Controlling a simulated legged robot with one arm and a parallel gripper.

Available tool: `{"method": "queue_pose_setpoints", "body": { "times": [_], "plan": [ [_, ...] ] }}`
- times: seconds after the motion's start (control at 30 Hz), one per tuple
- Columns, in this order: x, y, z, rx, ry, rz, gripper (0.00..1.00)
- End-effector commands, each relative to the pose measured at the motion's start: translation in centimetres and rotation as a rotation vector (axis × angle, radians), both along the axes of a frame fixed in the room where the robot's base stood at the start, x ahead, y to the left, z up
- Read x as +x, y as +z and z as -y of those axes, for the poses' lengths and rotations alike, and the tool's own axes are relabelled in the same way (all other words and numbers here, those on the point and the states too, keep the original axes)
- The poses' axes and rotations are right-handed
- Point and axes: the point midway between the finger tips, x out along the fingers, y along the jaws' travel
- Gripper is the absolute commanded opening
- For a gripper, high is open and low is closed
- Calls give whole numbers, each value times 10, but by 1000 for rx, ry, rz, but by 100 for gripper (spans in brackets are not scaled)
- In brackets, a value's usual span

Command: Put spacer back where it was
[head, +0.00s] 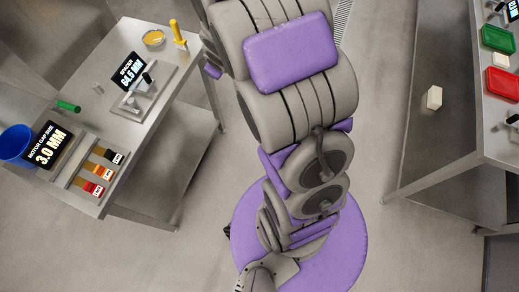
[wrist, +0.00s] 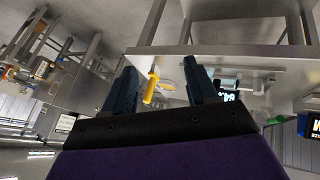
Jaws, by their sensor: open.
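In the head view, a slotted rack (head: 70,178) at the left table's front holds labelled pieces with red (head: 92,188), orange (head: 102,173) and black (head: 113,157) ends; I cannot tell which piece is the task's spacer. A measuring fixture (head: 150,92) stands further back on that table, beside a display (head: 129,71) that appears to read "SPACER 64.5 MM". My gripper (wrist: 161,72) is open in the wrist view, with nothing between its dark fingers. A yellow-handled tool (wrist: 151,87) shows beyond them, apart from the fingers. My gripper's fingers are not visible in the head view.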

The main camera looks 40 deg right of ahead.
Motion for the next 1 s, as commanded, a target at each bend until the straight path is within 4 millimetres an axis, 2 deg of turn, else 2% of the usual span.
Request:
{"method": "queue_pose_setpoints", "body": {
  "times": [0.03, 0.1, 0.17, 0.33, 0.47, 0.6, 0.7, 0.83, 0.9, 1.0],
  "plan": [
    [-13, 16, 2, -10, -43, -21, 58],
    [-36, 31, 5, -17, -110, -71, 58],
    [-59, 43, 6, -17, -165, -118, 58],
    [-129, 73, -4, 10, -307, -252, 58],
    [-189, 92, -22, 54, -391, -363, 58],
    [-257, 108, -48, 112, -454, -501, 58],
    [-300, 118, -66, 151, -476, -589, 58],
    [-340, 127, -84, 185, -485, -673, 58],
    [-354, 129, -90, 196, -488, -707, 58],
    [-363, 132, -94, 204, -488, -726, 58]
  ]
}}
